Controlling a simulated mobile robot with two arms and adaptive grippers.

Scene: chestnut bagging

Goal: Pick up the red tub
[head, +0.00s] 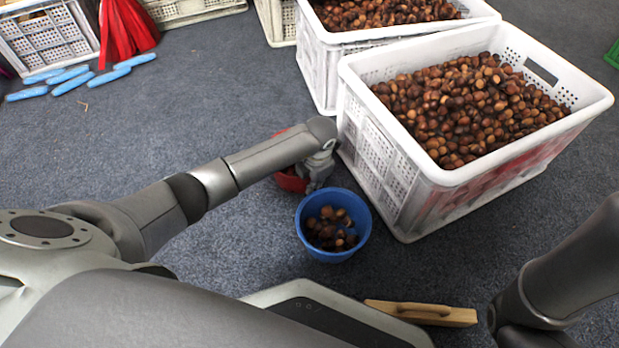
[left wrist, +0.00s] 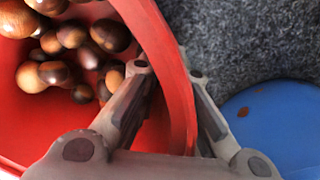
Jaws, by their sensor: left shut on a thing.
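The red tub (head: 290,181) stands on the carpet left of the near white crate, mostly hidden behind my left arm in the head view. The left wrist view shows its red wall (left wrist: 165,50) close up, with several chestnuts (left wrist: 75,50) inside. My left gripper (head: 318,182) is shut on the tub's rim, one finger inside the wall and one outside, as the left wrist view (left wrist: 170,85) shows. Whether the tub touches the floor cannot be told. Of my right arm only links show at the bottom right; its gripper is out of view.
A blue tub (head: 311,231) holding chestnuts stands just in front of the red tub. White crates (head: 375,150) of chestnuts stand to the right. A wooden-handled tool (head: 420,313) lies near my base.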

